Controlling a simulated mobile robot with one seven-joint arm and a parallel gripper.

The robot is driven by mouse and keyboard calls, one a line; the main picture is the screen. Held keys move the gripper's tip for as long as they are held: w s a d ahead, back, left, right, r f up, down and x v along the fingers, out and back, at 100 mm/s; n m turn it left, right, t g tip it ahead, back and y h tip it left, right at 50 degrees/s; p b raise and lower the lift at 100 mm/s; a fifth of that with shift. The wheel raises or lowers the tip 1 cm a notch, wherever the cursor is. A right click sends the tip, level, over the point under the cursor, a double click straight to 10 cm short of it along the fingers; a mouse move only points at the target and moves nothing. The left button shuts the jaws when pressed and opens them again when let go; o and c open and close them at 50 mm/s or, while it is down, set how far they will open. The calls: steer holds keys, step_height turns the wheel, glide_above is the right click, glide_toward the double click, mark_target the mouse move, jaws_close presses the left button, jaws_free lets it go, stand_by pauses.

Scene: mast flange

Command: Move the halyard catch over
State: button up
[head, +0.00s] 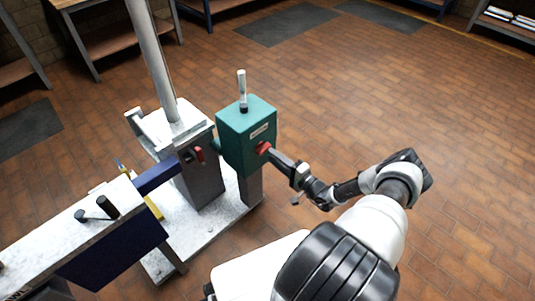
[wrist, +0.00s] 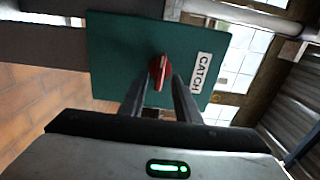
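The catch is a teal box (head: 246,135) on the mast's base, with a red knob (head: 263,149) on its side and a white-handled lever (head: 241,85) standing upright on top. In the wrist view the teal face (wrist: 120,45) carries a label (wrist: 201,72) reading CATCH. The red knob (wrist: 160,70) is slightly tilted, its upper end leaning right. My gripper (wrist: 160,80) is at the knob, one finger on each side, with narrow gaps seeming to show between fingers and knob. In the head view my gripper (head: 272,153) reaches the knob from the right.
A pale mast (head: 155,60) rises left of the box from a grey block. Another red part (head: 199,155) is on that block. A bench-like arm with black pegs (head: 108,207) stands at left front. The brick floor (head: 380,100) at right is clear.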

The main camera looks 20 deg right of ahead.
mark_target(263, 148)
steer(key=shift+b+x, duration=0.3)
steer(key=shift+x, duration=1.85)
steer(key=shift+c, duration=0.5)
jaws_close()
steer(key=shift+m, duration=0.3)
steer(key=shift+m+b, duration=1.7)
steer(key=shift+m, duration=6.9)
